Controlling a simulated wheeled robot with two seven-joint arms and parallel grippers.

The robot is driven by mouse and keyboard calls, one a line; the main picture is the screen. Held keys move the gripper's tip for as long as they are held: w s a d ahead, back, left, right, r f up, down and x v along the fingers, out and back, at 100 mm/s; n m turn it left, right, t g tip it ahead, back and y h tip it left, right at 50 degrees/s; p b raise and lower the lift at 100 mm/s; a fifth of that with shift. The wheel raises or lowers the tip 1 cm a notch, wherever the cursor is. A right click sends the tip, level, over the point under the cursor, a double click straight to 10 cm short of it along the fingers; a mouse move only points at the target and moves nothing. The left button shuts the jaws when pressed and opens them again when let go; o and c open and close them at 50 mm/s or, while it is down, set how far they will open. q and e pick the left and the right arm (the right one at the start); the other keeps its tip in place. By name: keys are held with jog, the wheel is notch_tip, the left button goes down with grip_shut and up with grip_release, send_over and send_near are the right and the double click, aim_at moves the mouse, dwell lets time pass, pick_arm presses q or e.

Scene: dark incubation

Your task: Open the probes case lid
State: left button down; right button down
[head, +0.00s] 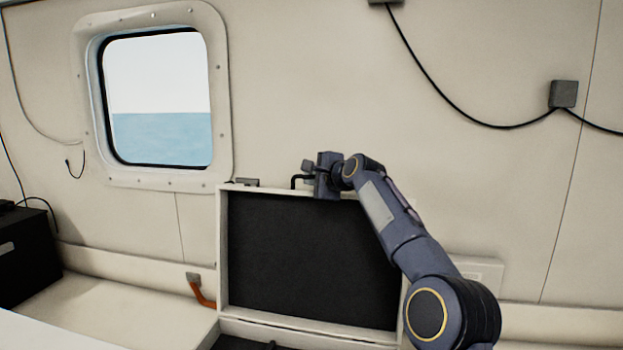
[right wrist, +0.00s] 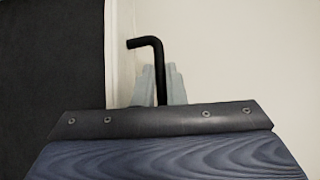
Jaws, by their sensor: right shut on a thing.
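The probes case lid (head: 310,262) stands upright in the head view, with a pale frame and a dark inner lining. Its lining also shows at the left of the right wrist view (right wrist: 50,70). A strip of the case base (head: 240,343) shows below the lid at the picture's bottom edge. My right gripper (head: 314,170) is at the lid's top edge. In the right wrist view its fingers (right wrist: 160,88) are shut on a bent black handle (right wrist: 150,45) beside the lid's pale edge. My left gripper is not in view.
A wall with a window (head: 158,95) rises behind the lid. A pale bench (head: 110,300) runs along the wall. A dark box (head: 25,255) stands at the far left, and an orange bent piece (head: 203,295) is left of the case. Cables hang on the wall.

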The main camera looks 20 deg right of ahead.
jog(key=s+a+r+n+t+b, duration=0.1)
jog(key=s+a+b, duration=0.4)
jog(key=b, duration=0.3)
jog(key=shift+s+t, duration=0.3)
jog(key=shift+s, duration=0.3)
